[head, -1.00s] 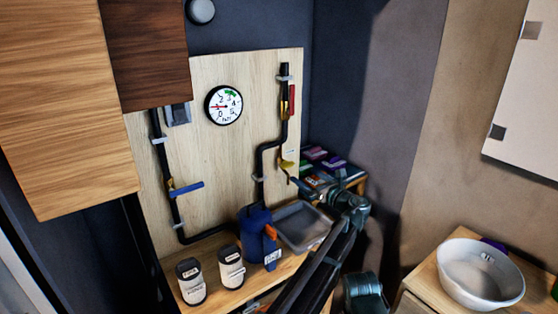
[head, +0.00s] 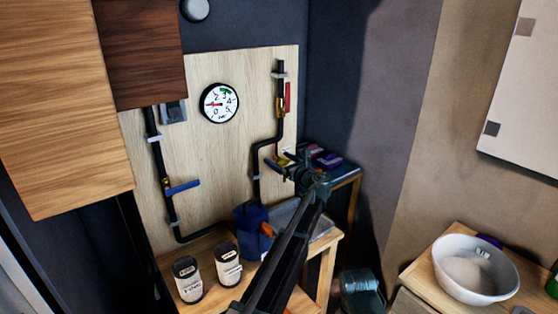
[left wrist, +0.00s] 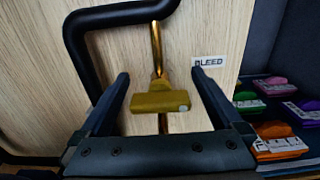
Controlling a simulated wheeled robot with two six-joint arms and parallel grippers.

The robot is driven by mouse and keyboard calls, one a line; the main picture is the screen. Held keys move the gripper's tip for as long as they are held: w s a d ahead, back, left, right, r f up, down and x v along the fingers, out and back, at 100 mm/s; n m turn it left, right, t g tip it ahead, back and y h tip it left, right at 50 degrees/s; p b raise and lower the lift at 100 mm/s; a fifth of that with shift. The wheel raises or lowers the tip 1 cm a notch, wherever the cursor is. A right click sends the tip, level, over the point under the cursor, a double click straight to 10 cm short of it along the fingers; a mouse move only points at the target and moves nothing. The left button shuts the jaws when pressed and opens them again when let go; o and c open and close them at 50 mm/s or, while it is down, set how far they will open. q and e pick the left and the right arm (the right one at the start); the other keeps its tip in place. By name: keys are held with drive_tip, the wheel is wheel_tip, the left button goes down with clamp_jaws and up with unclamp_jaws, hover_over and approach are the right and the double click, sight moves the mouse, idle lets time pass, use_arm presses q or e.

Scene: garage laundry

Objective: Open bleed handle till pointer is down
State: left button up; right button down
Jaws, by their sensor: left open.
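The bleed handle, a yellow block (left wrist: 160,102) on a thin brass pipe, shows in the middle of the left wrist view, beside a white BLEED label (left wrist: 209,61). My left gripper (left wrist: 160,74) is open, with one finger on each side of the handle and visible gaps to both. In the head view my left gripper (head: 293,161) is at the bleed valve and hides most of it. The round white gauge (head: 219,103) on the board has a red pointer that points left, and a green band near its top. My right gripper is not in view.
A blue handle (head: 182,187) sits on the left black pipe, and a red one (head: 288,97) on the upper right pipe. Two labelled canisters (head: 187,279), a blue jug (head: 250,222) and a grey tray (head: 284,216) stand below. Colourful packs (head: 325,158) lie right of the board.

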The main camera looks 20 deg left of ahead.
use_arm(q)
drive_tip(key=shift+w+a, duration=0.1)
drive_tip(key=shift+a, duration=0.05)
drive_tip(key=c, duration=1.4)
drive_tip(key=shift+n, duration=3.4)
drive_tip(key=o, duration=1.4)
